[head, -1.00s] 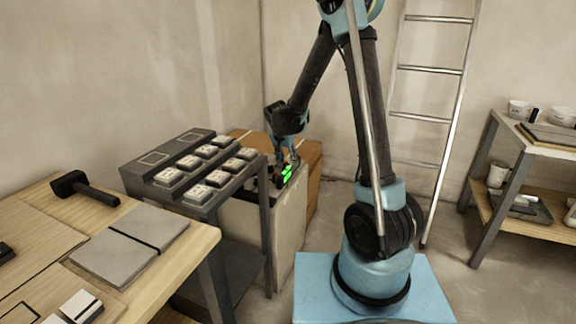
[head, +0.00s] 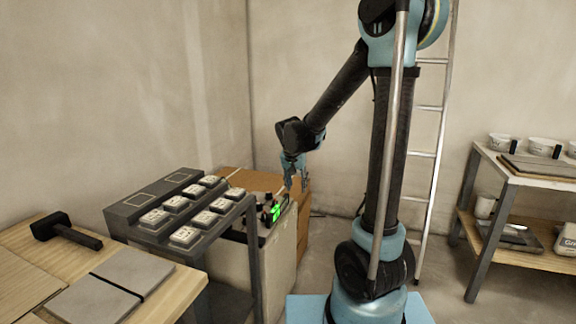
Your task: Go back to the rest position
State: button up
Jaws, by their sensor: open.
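My gripper (head: 294,182) is open and points down. It hangs a little above a box-like stand whose top carries a device with bright green lights (head: 274,211). No object shows between its fingers. My arm reaches from its blue base on the right over to the left, bent at the elbow.
A grey rack (head: 128,221) with several pale blocks (head: 187,236) stands left of the stand. A wooden table at front left holds a black mallet (head: 66,231) and grey tiles (head: 98,298). A ladder (head: 428,154) leans behind my arm; a shelf (head: 520,168) with bowls stands right.

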jog(key=s+d+r, duration=0.3)
jog(key=s+d, duration=0.4)
jog(key=s+d+f+n, duration=0.1)
jog(key=s+d, duration=0.3)
jog(key=s, duration=0.7)
jog(key=s+d+f+n+g+y, duration=0.1)
jog(key=s+d+f, duration=0.3)
jog(key=s, duration=0.8)
jog(key=shift+d+f+n, duration=0.25)
jog(key=shift+d+n, duration=0.2)
jog(key=shift+n, duration=0.15)
jog(key=shift+s, duration=0.1)
jog(key=shift+w+f, duration=0.2)
jog(key=shift+w, duration=0.25)
